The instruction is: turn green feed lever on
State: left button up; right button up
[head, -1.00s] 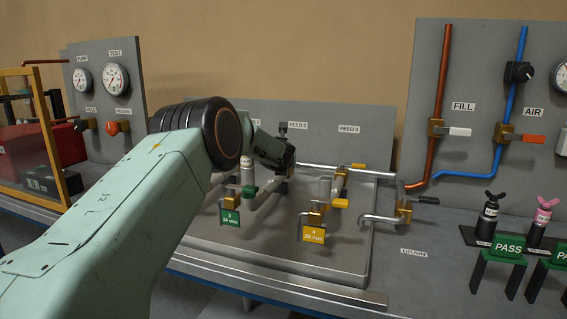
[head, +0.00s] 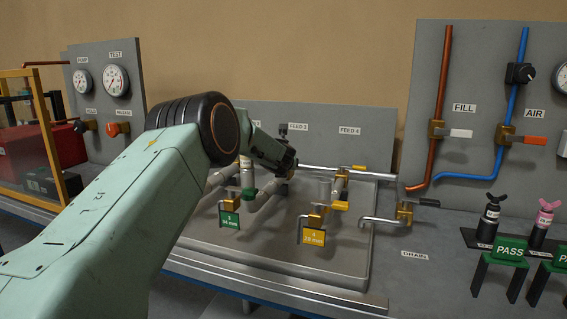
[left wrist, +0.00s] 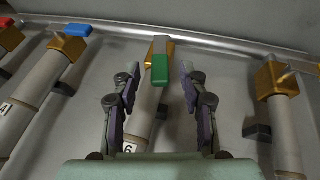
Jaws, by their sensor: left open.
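In the left wrist view a green lever (left wrist: 160,70) lies roughly in line with its grey pipe, with a grey block and a brass valve body (left wrist: 162,47) behind it. My left gripper (left wrist: 160,78) is open, with one finger on each side of the green lever and a visible gap to both. In the head view my left gripper (head: 287,164) is small and dark, above the steel tray. A green handle (head: 249,191) shows below my arm in the head view; I cannot tell whether it is the same lever. My right gripper is not in view.
In the left wrist view a blue lever (left wrist: 78,30) and a red lever (left wrist: 6,22) stand left, and another brass valve (left wrist: 275,80) right.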

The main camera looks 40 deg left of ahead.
pick_arm(q)
jog(key=v, duration=1.1)
jog(key=shift+s+d, duration=0.2)
jog(key=shift+s, duration=0.05)
jog(key=shift+r, duration=0.2)
jog(key=shift+c, duration=0.3)
